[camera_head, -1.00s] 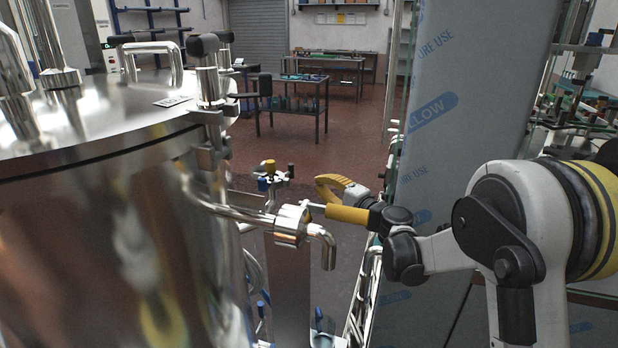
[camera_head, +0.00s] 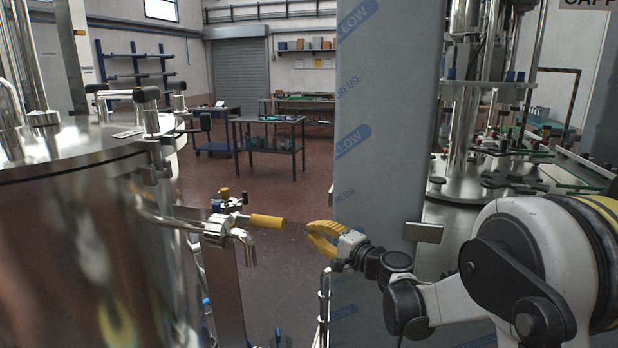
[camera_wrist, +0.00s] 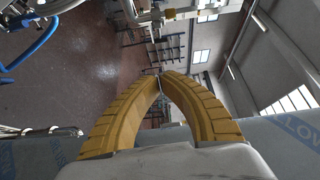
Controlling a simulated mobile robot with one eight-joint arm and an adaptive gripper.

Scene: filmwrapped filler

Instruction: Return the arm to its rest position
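My gripper (camera_head: 312,236) has yellow ribbed fingers. It is in the middle of the head view, at the end of my white and black arm. In the wrist view its fingers (camera_wrist: 160,75) curve together and meet at the tips with nothing between them. A steel valve (camera_head: 222,232) with a yellow handle (camera_head: 267,221) sticks out from the steel tank, left of my gripper. A visible gap separates the handle from the fingers.
The large steel tank (camera_head: 70,240) fills the left. A film-wrapped grey pillar (camera_head: 388,120) stands behind my gripper. Filling machinery (camera_head: 480,130) is at the right. A work table (camera_head: 268,140) stands farther back on open red floor.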

